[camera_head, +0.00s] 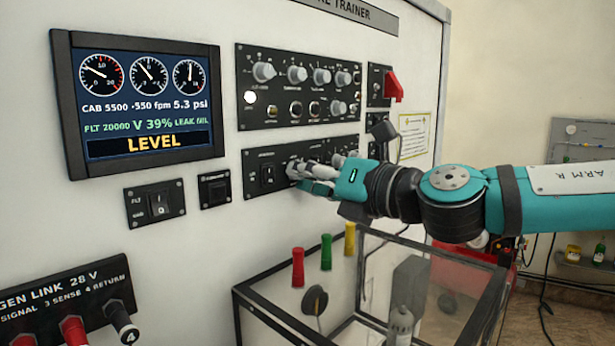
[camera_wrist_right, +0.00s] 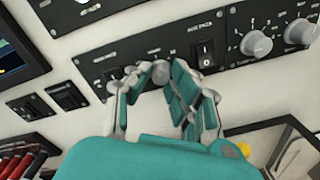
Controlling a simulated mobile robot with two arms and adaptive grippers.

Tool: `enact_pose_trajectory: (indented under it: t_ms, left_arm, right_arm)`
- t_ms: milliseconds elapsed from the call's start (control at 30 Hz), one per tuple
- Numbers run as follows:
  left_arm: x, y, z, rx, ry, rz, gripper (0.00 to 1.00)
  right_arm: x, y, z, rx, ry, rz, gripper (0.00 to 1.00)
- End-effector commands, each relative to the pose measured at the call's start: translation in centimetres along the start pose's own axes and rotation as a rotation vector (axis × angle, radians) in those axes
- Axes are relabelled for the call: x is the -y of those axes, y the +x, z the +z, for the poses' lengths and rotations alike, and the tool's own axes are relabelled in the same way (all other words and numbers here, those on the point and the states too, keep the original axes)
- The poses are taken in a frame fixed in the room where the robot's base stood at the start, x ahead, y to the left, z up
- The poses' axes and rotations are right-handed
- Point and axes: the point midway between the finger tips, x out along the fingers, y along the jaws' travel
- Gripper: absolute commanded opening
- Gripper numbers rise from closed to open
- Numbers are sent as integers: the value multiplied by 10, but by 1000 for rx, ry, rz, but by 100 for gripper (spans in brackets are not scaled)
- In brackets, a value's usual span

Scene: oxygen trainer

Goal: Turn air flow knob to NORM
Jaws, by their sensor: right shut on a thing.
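My right gripper (camera_head: 302,174) reaches in from the right to the lower black panel (camera_head: 250,157) on the trainer's face. Its fingers are shut on a small grey knob, which shows between the fingertips in the right wrist view (camera_wrist_right: 161,72). In the head view the fingers cover most of this knob. I cannot read the label or which mark it points to, so I cannot tell from lettering that it is the air flow knob. My left gripper is not in view.
An upper panel (camera_head: 285,56) carries several knobs. A red guarded switch (camera_head: 393,86) juts out right of it. A display (camera_head: 150,143) reads LEVEL. Below stands a clear box (camera_head: 268,312) with dark edges, with red, green and yellow pieces near it. A switch (camera_wrist_right: 203,54) sits close right of the fingers.

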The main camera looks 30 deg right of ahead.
Motion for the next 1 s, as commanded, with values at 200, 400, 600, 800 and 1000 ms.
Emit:
enact_pose_trajectory:
  t_ms: [200,400,600,800,1000]
  left_arm:
    - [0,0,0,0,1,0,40]
    - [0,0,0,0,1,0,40]
    - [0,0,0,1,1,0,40]
    - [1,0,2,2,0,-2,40]
    - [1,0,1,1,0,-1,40]
  right_arm:
    - [0,0,-1,-3,5,0,0]
    - [0,0,-1,-3,5,0,23]
    - [0,0,-1,-2,4,0,42]
    - [0,0,0,-1,3,0,42]
    - [-1,-10,1,1,1,1,42]
